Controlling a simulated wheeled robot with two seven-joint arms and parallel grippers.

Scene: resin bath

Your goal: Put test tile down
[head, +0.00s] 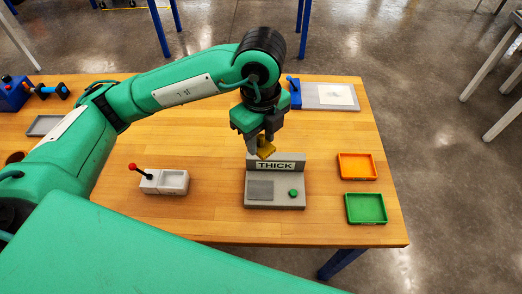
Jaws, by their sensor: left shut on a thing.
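The test tile (266,152) is a small yellow-brown piece. My left gripper (260,145) points down and is shut on it, holding it in front of the upright back plate of a grey stand. The stand (262,201) carries a sign reading "THICK" (275,166), a darker grey square pad (261,190) and a green button (293,193). The tile shows above the sign, and its lower side is clear of the pad. My right gripper is not in view.
An orange tray (357,154) and a green tray (381,208) lie right of the stand. A white box with a red-knobbed lever (150,184) stands left. A grey board with a blue clamp (318,97) lies behind. Wooden table (220,218) is bare between them.

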